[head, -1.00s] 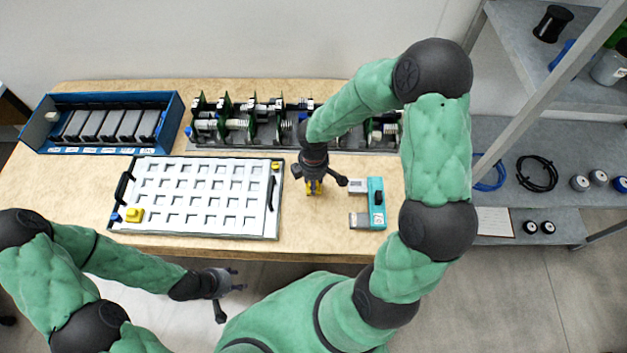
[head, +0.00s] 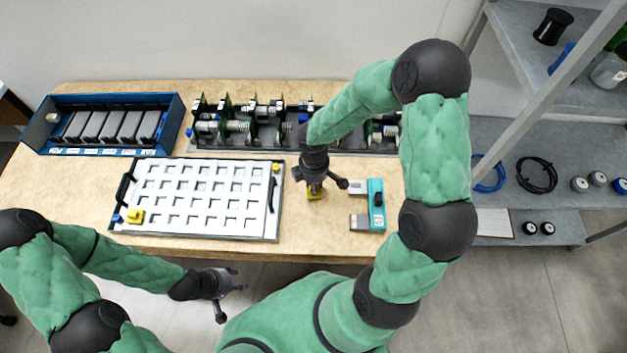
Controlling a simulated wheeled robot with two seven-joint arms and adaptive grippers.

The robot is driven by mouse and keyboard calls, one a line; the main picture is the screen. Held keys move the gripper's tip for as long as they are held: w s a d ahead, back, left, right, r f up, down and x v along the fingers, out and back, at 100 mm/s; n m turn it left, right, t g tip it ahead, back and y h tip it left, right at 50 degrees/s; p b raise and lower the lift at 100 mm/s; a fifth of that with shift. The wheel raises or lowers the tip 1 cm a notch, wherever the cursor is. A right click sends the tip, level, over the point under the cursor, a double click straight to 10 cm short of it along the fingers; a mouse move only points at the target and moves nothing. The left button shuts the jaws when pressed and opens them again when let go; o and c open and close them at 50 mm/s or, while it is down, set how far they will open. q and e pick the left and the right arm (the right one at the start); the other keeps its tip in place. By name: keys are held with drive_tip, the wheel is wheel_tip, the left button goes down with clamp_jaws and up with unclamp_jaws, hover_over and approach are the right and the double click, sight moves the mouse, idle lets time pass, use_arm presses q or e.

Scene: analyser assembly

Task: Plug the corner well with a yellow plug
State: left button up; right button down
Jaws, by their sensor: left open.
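The white tray (head: 195,235) with rows of square wells lies on the table. A yellow block (head: 135,216) sits at its near-left corner. A small yellow piece (head: 276,168) is at its far-right corner, and a small blue piece (head: 116,218) at its near-left edge. My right gripper (head: 314,188) points down just right of the tray, with a yellow plug (head: 314,194) at its fingertips. Its fingers partly hide the plug; whether they grip it is unclear. My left gripper (head: 236,283) is open and empty in front of the table edge.
A teal and grey device (head: 376,204) lies right of my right gripper. A blue bin (head: 40,145) with grey modules stands at the far left. A rack of circuit boards (head: 215,148) stands behind the tray. Grey shelves (head: 450,140) are at the right.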

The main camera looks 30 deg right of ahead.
drive_tip(key=shift+w+r+p, duration=0.15)
drive_tip(key=shift+r+p, duration=0.35)
drive_tip(key=shift+r, duration=0.25)
drive_tip(key=shift+w+r+p, duration=0.1)
drive_tip(key=shift+r+p, duration=0.4)
drive_tip(key=shift+r, duration=0.2)
use_arm(q)
wheel_tip(320, 180, up, 8)
drive_tip(key=p, duration=0.5)
drive_tip(key=shift+p, duration=0.35)
use_arm(e)
wheel_tip(320, 180, up, 7)
drive_tip(key=shift+f, duration=0.15)
use_arm(q)
drive_tip(key=shift+f, duration=0.1)
